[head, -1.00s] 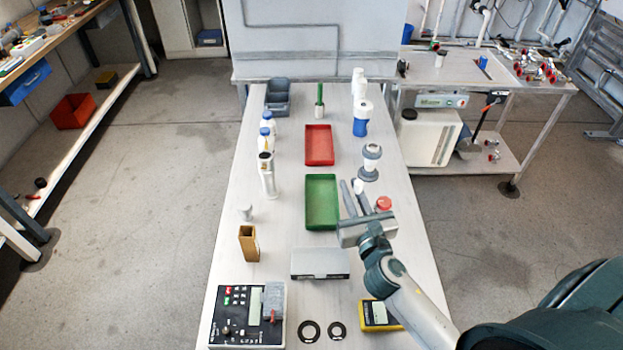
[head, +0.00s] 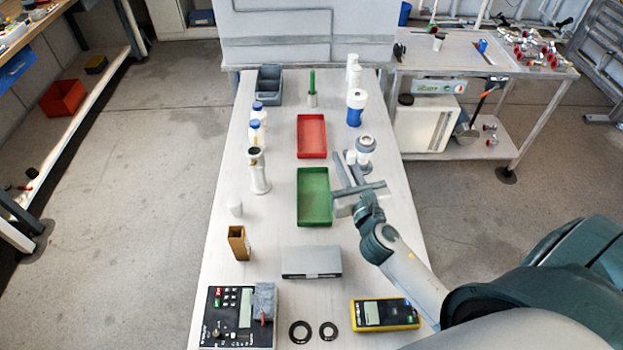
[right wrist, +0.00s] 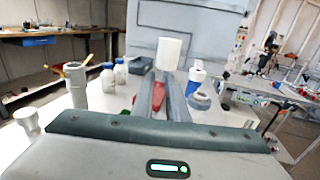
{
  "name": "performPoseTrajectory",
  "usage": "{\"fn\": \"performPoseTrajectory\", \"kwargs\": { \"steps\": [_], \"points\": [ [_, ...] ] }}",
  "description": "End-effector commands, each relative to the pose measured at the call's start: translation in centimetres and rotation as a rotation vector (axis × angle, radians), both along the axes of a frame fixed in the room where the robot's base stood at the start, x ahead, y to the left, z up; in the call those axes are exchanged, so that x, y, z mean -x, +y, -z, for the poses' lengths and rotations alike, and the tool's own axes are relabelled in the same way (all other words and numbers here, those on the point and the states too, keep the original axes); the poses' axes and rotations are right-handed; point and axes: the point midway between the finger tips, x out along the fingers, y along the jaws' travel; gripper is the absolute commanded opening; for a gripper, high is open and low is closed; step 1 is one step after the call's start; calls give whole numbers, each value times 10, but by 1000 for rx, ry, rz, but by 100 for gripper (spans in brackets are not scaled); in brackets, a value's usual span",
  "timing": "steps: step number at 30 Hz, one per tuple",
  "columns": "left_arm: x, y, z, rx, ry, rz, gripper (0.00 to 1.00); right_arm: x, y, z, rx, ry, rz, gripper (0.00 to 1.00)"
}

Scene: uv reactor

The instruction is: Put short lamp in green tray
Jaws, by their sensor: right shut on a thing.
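The short lamp appears to be the small white cylinder (head: 351,157) at my right fingertips; it shows larger in the right wrist view (right wrist: 168,54). My right gripper (head: 346,163) is shut on it, just right of the green tray's far corner. The height above the table is hard to tell. The green tray (head: 314,219) lies flat and empty in the middle of the table. My left gripper is not in view.
An empty red tray (head: 312,137) lies beyond the green one. A grey-topped object (head: 365,145) stands close beyond my gripper, with a blue-and-white container (head: 356,107) behind. A grey box (head: 311,262) lies nearer. Bottles (head: 257,127) stand at left.

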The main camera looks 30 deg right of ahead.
Motion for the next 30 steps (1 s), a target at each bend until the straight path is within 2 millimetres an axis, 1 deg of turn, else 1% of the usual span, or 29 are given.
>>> {"fn": "performPoseTrajectory", "kwargs": {
  "steps": [6,12,15,18,21,30],
  "points": [
    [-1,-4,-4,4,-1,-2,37,-34,17,20,-5,0,1,0],
    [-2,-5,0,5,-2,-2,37,-68,32,45,-6,-1,2,0],
    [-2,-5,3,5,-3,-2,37,-82,39,55,-5,-1,1,0],
    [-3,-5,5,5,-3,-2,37,-91,43,60,-3,-2,1,0],
    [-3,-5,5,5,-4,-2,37,-94,45,63,-2,1,0,0],
    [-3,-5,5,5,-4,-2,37,-95,45,62,-1,0,-1,0]
  ]
}}
